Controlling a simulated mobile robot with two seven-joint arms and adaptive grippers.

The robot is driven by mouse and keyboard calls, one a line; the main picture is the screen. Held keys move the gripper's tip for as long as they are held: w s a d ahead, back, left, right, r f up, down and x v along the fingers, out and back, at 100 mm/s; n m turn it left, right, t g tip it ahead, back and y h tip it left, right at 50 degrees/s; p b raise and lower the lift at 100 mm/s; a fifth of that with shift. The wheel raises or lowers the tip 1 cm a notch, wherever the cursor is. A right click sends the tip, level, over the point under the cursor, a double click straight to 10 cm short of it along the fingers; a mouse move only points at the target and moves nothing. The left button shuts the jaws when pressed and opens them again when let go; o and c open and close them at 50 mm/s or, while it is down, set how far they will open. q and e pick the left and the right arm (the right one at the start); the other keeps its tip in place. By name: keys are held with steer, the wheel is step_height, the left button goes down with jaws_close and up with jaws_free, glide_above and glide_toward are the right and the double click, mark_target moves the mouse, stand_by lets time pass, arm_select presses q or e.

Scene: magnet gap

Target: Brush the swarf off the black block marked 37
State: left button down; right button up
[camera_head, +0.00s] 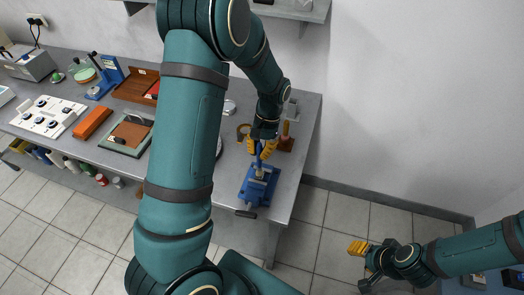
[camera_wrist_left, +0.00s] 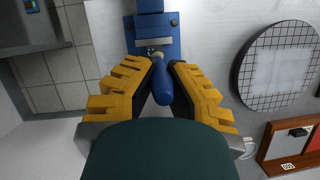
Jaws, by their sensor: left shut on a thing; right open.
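My left gripper (camera_head: 262,148) is shut on a blue-handled tool, probably the brush (camera_wrist_left: 150,85), over the right part of the bench. The tool points down toward a blue vise (camera_head: 256,190), which also shows in the left wrist view (camera_wrist_left: 151,24). A small pale part at the tool's far end is at the vise; I cannot tell whether it touches. The black block marked 37 cannot be made out, and neither can any swarf. My right gripper (camera_head: 358,248) is open and empty, over the floor to the right of the bench.
The grey bench (camera_head: 285,210) ends just right of the vise. A round gridded plate (camera_wrist_left: 277,66) lies beside the vise. Further left are a framed tray (camera_head: 126,134) and an orange box (camera_head: 92,122).

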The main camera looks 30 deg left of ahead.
arm_select(q)
steer(key=shift+r+p, duration=0.5)
steer(key=shift+r, duration=3.05)
arm_select(e)
steer(key=shift+r, duration=0.45)
